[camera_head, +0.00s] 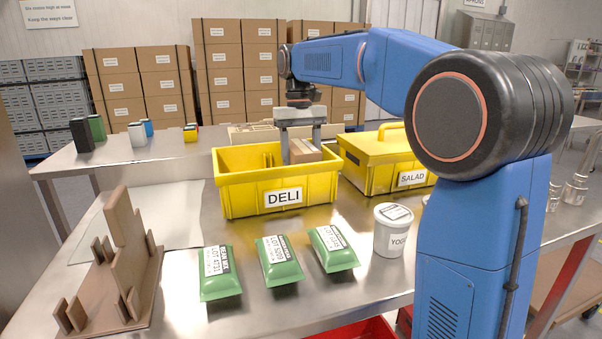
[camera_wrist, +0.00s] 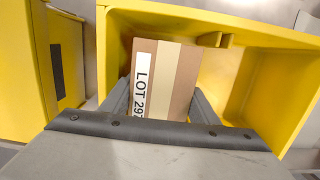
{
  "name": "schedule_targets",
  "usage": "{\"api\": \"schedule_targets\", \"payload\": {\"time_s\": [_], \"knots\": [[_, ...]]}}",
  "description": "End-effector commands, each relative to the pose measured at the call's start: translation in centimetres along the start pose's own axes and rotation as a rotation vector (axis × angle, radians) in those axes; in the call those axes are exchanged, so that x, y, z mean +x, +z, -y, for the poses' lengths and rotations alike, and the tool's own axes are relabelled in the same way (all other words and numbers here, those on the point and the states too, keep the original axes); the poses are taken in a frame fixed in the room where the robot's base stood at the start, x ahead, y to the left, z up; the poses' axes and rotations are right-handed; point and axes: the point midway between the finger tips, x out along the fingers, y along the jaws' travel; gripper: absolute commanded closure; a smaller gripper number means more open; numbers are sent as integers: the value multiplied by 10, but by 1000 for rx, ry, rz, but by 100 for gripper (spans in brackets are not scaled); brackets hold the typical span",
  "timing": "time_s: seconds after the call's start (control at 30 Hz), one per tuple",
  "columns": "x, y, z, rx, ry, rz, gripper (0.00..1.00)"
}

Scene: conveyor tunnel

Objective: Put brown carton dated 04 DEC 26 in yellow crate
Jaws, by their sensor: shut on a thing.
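The brown carton (camera_head: 304,152) is between the fingers of my gripper (camera_head: 299,148), at the right part of the yellow crate labelled DELI (camera_head: 240,196). In the wrist view the carton (camera_wrist: 172,72) shows a white label reading "LOT 297" and a pale tape stripe; no date is readable. My gripper (camera_wrist: 160,100) is shut on it. The carton is over or inside the open DELI crate (camera_wrist: 270,85); its lower part is hidden, so I cannot tell whether it touches the floor. A second yellow crate labelled SALAD (camera_head: 385,172) has a lid with a handle and stands to the right.
Several green packs (camera_head: 280,262) lie in front of the crates. A white YOG-labelled tub (camera_head: 393,230) stands at the right. A brown wooden rack (camera_head: 125,265) stands at the left. Free table lies left of the DELI crate. Stacked cartons (camera_head: 235,70) stand behind.

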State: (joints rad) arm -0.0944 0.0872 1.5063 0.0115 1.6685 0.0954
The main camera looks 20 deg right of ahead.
Motion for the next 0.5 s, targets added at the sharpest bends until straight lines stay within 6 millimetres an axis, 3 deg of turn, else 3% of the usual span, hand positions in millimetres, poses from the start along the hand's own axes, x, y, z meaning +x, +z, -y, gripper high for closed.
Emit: {"api": "schedule_targets", "payload": {"time_s": [0.2,0.5], "knots": [[27,-3,0,0,0,1,90],[29,-4,0,0,0,-1,90]]}}
